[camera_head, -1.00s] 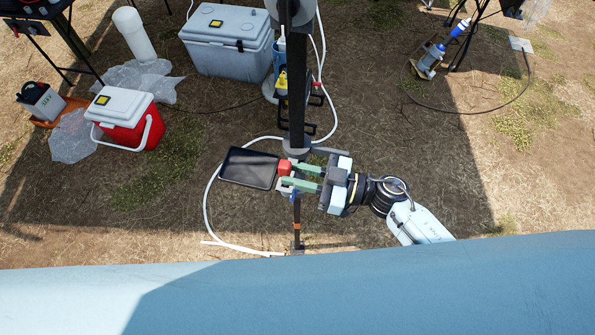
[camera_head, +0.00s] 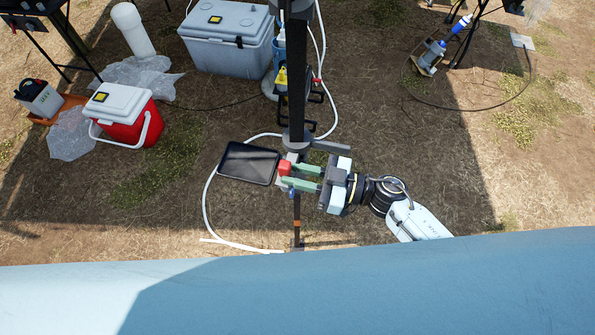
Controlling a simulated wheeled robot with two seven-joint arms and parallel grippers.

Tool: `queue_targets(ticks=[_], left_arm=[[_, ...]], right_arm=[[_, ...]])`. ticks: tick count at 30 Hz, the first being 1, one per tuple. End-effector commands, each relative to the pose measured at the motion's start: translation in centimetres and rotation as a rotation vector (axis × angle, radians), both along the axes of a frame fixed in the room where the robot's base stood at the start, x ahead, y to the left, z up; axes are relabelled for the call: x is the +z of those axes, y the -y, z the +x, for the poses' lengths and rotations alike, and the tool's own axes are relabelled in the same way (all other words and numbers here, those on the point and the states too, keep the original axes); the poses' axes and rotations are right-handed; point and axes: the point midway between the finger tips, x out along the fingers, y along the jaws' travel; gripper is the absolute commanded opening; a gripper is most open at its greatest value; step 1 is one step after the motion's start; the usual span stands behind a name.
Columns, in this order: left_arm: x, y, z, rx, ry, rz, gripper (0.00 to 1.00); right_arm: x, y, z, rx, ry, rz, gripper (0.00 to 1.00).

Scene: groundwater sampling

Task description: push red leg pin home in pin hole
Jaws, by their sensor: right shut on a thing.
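The red leg pin (camera_head: 284,168) shows as a small red block at the dark vertical post, just below the post's grey collar. My right gripper (camera_head: 289,176) comes in from the right, its green fingers closed on the red pin. The pin hole is hidden behind the pin and the fingers, so I cannot tell how deep the pin sits. The dark post (camera_head: 297,95) runs down the middle of the view, with a thinner leg (camera_head: 297,215) below it. My left gripper is not in view.
A black tablet or tray (camera_head: 249,163) lies just left of the pin. A white hose (camera_head: 208,195) curves around it. A red cooler (camera_head: 126,114) and a grey cooler (camera_head: 226,38) stand further back. The ground right of my arm is clear.

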Motion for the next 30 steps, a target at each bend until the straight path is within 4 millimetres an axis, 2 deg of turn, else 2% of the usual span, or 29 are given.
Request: queue_targets(ticks=[22,23,28,30], left_arm=[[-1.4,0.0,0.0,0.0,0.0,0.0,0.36],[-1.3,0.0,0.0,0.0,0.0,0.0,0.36],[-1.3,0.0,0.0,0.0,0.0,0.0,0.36],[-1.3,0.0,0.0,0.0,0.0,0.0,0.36]], right_arm=[[-2.0,0.0,0.0,0.0,0.0,-0.001,0.0],[-1.9,0.0,0.0,0.0,0.0,-0.001,0.25],[-1.9,0.0,0.0,-0.001,-0.002,-0.003,0.46],[-2.0,0.1,0.0,-0.002,-0.003,-0.002,0.46]])
